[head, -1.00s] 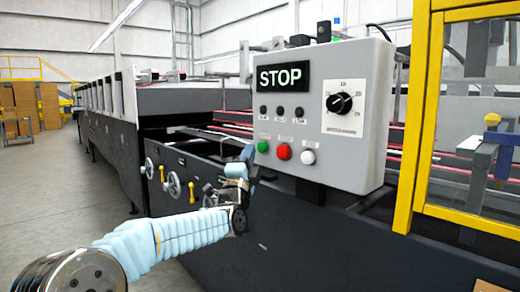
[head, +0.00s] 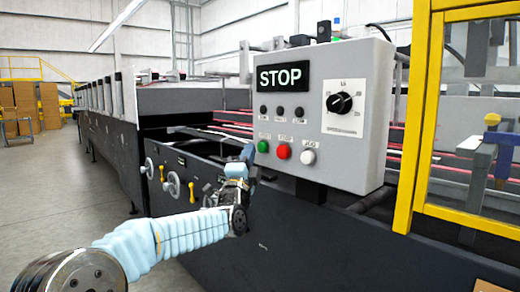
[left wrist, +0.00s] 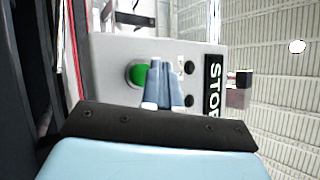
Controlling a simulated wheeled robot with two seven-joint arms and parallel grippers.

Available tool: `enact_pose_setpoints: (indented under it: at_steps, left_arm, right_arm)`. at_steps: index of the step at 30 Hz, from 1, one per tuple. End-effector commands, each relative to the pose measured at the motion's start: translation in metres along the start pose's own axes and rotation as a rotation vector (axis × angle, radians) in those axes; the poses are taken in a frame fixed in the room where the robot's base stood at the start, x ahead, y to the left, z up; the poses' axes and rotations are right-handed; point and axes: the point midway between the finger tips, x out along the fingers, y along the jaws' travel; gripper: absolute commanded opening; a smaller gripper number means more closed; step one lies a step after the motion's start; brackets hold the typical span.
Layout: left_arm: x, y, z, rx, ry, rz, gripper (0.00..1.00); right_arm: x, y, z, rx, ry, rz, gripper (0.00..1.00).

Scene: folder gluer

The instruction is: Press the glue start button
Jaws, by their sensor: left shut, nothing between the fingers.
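A grey control box (head: 355,75) stands on the machine in the head view, with a lit STOP display (head: 283,76). Along its lower face are a green button (head: 263,146), a red button (head: 283,151) and a white button (head: 308,157). My left gripper (head: 249,156) is shut and empty, just left of the green button. In the left wrist view its fingertips (left wrist: 162,66) are together, beside the green button (left wrist: 138,74) and partly over its edge. I cannot tell whether they touch it. My right gripper is not in view.
Three small dark buttons (head: 280,112) and a black rotary knob (head: 340,103) are also on the box. A yellow-framed guard (head: 412,130) stands to the right. Handwheels (head: 173,185) are on the machine's side at left. Open floor (head: 50,190) lies further left.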

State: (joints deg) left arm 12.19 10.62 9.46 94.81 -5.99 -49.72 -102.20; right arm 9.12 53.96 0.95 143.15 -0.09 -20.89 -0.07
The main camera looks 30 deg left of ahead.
Motion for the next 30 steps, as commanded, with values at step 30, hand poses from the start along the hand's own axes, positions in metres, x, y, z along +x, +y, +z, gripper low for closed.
enact_pose_setpoints:
  at_steps: [30]
  left_arm:
    - [0.0061,0.0039,-0.0044,0.000,0.000,0.000,0.00]
  right_arm:
    - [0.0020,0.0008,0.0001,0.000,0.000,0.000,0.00]
